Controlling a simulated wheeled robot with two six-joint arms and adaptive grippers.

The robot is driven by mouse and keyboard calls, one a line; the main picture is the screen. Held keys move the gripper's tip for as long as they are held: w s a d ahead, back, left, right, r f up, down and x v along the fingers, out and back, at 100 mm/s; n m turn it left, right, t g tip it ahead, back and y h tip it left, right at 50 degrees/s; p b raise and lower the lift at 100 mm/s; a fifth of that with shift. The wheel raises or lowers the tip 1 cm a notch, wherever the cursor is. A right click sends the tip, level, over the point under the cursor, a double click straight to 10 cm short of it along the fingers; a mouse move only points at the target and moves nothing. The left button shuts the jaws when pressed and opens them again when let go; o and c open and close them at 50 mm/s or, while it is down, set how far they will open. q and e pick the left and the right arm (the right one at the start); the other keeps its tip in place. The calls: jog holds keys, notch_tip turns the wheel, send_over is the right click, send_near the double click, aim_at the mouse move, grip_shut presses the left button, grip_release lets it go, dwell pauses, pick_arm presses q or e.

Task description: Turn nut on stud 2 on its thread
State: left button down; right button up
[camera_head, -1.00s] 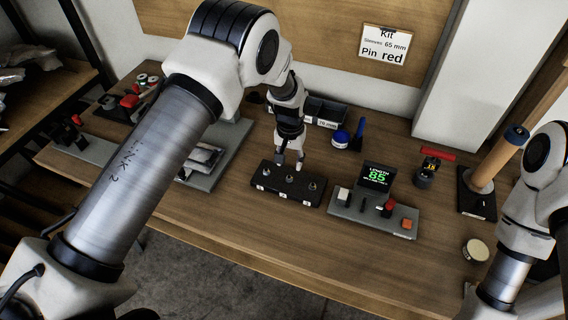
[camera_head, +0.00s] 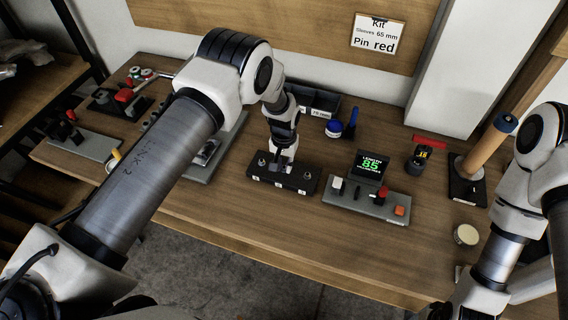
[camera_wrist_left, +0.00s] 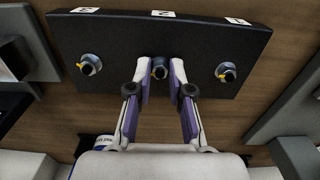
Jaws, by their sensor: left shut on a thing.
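A black block (camera_head: 268,178) lies on the wooden table and carries three studs with nuts, in a row. In the left wrist view the block (camera_wrist_left: 200,45) shows number labels along its far edge. My left gripper (camera_head: 283,165) points down at the middle stud. In the left wrist view its fingers (camera_wrist_left: 162,78) stand on both sides of the nut on stud 2 (camera_wrist_left: 160,68), shut on it. The outer nuts, at the left (camera_wrist_left: 89,65) and right (camera_wrist_left: 227,72), are free. My right arm shows at the right edge; its gripper is out of view.
A grey fixture plate (camera_head: 198,172) lies to the left. Dark bins (camera_head: 314,102) and a blue item (camera_head: 334,128) are behind. The table front is clear.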

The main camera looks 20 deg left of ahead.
aim_at(284, 167)
pick_arm(q)
jog(key=shift+f+m+b, duration=0.25)
jog(key=shift+m+b, duration=0.5)
jog(key=shift+m, duration=0.35)
jog(key=shift+r+m, duration=0.2)
jog(key=shift+m, duration=0.8)
jog(key=c, duration=1.1)
grip_release()
jog(key=shift+o, duration=0.2)
notch_tip(284, 167, up, 12)
